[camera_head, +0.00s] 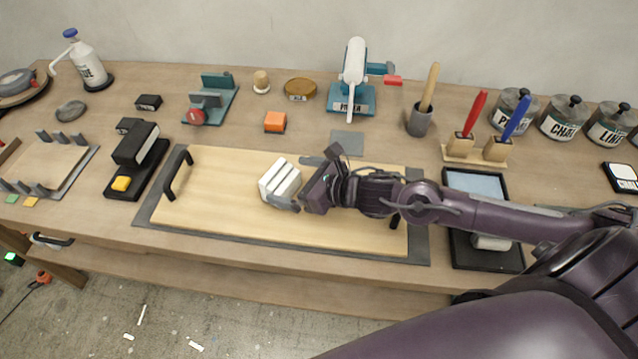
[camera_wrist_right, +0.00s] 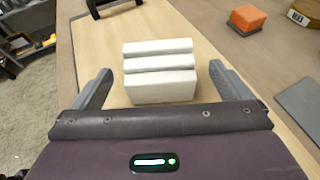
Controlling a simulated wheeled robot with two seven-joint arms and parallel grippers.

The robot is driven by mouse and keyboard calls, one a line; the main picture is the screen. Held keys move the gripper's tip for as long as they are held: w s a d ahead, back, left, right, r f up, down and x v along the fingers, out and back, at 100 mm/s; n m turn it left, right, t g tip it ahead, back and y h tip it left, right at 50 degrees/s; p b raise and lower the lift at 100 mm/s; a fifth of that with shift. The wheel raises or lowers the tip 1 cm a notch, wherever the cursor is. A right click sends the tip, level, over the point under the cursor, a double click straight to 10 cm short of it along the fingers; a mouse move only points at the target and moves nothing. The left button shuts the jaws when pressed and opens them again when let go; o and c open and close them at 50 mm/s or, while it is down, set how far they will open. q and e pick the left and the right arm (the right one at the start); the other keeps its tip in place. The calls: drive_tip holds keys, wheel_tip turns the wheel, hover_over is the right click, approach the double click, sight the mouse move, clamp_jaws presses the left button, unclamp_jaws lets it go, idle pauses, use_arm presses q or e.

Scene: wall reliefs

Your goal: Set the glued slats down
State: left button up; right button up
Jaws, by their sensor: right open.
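The glued slats (camera_head: 280,180) are a small white block of three pieces side by side. They rest on the pale wooden board (camera_head: 215,205) in the head view, near its middle. In the right wrist view the slats (camera_wrist_right: 160,75) lie just beyond my right gripper (camera_wrist_right: 165,88). Its two grey fingers stand apart on either side, with a gap to the slats. In the head view my right gripper (camera_head: 303,183) is at the right end of the slats, open. My left gripper is not in view.
The board has black handles at its left (camera_head: 178,172) and right ends and lies on a grey mat (camera_head: 415,245). An orange block (camera_head: 275,122) and a teal dispenser (camera_head: 352,98) stand behind. A black tray (camera_head: 487,258) is at right. The board's left part is clear.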

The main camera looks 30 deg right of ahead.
drive_tip(key=v, duration=0.6)
drive_tip(key=shift+s+d, duration=0.1)
drive_tip(key=shift+s, duration=0.05)
drive_tip(key=shift+v, duration=0.75)
